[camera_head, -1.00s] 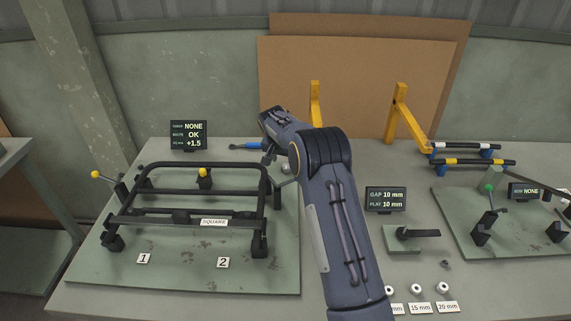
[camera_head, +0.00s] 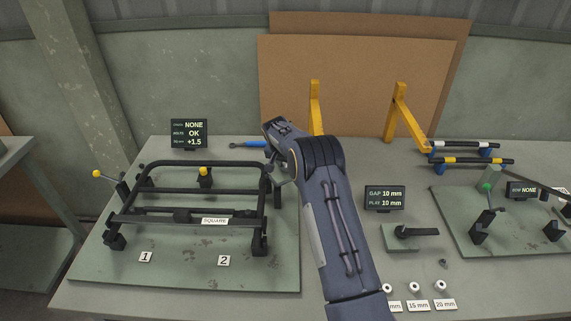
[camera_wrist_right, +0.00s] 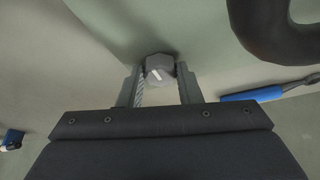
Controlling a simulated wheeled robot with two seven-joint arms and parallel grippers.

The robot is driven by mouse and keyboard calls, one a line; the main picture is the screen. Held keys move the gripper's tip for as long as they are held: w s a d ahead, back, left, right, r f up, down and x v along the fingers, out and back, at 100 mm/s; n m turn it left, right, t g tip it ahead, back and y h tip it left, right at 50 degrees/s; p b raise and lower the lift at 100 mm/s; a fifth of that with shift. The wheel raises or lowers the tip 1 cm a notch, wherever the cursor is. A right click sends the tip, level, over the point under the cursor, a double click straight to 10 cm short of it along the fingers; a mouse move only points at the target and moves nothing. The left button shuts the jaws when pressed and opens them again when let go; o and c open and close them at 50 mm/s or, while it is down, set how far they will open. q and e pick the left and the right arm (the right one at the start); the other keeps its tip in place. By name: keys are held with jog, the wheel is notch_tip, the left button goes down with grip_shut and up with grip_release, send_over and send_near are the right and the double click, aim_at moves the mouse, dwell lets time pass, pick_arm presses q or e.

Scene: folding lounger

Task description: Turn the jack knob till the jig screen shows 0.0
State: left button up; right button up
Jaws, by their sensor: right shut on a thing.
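The jig screen (camera_head: 189,134) stands behind the frame jig and reads NONE, OK and +1.5. The black tube frame (camera_head: 190,222) sits in the jig, with a SQUARE label on its front rail. The jack knob (camera_wrist_right: 158,70) is grey with a white mark, and shows between my right gripper's fingers in the right wrist view. My right gripper (camera_wrist_right: 159,85) is shut on the knob. In the head view my right gripper (camera_head: 275,165) is at the frame's right side, and my wrist partly hides it and the knob. My left gripper is not in view.
A blue-handled tool (camera_head: 247,144) lies behind the frame. Yellow-knobbed levers stand at the jig's left and back. A second screen (camera_head: 385,198) reads GAP 10 mm, PLAY 10 mm. Another jig plate (camera_head: 475,245) and yellow brackets (camera_head: 402,115) are on the right.

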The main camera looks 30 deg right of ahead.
jog(key=shift+s+f+n+y+b, duration=0.15)
jog(key=shift+n+y+b, duration=0.15)
jog(key=shift+n+b, duration=0.6)
jog(key=shift+d+n+t+y+b, duration=0.15)
jog(key=shift+n+t+y+b, duration=0.25)
jog(key=shift+n+b, duration=0.6)
jog(key=n, duration=0.3)
jog(key=shift+d+t+y, duration=0.1)
jog(key=shift+t+y, duration=0.2)
jog(key=shift+y, duration=0.1)
jog(key=shift+d+r+n+y+b, duration=0.1)
jog(key=shift+n+y, duration=0.15)
jog(key=shift+n, duration=0.35)
jog(key=shift+a+r+n+y+b, duration=0.1)
jog(key=shift+n+y+b, duration=0.1)
jog(key=shift+n, duration=0.4)
jog(key=shift+d+n+y+b, duration=0.1)
jog(key=shift+n+y, duration=0.15)
jog(key=shift+n, duration=0.35)
jog(key=o, duration=1)
jog(key=shift+c, duration=0.2)
